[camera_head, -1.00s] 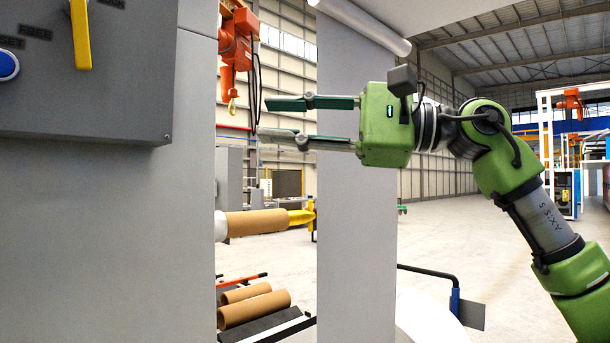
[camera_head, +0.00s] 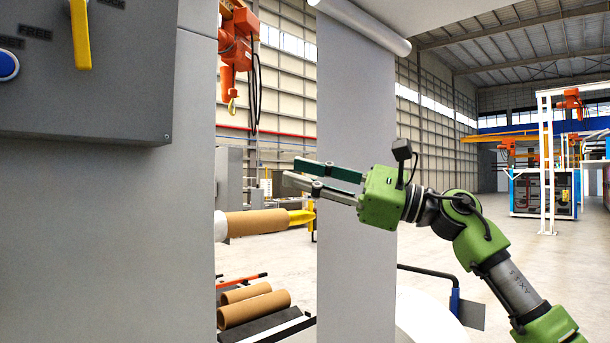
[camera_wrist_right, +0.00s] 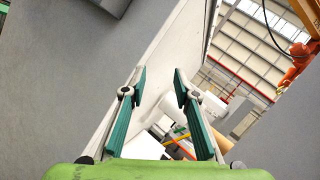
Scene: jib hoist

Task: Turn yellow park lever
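The yellow park lever (camera_head: 80,36) hangs on the front of the grey control box (camera_head: 120,90) at the upper left of the head view, its top cut off by the frame edge. The lever points down, close to upright. My right gripper (camera_head: 289,173) is in the middle of the head view, well to the right of the lever and lower, touching nothing. In the right wrist view its two green fingers (camera_wrist_right: 158,72) stand apart with nothing between them. The lever does not show in the wrist view. My left gripper is not in view.
A blue button (camera_head: 8,65) sits left of the lever. A grey upright panel (camera_head: 190,190) stands below and beside the box. A brown roll (camera_head: 255,222) on a yellow-tipped shaft lies beyond the gripper. An orange hoist (camera_head: 236,50) hangs behind.

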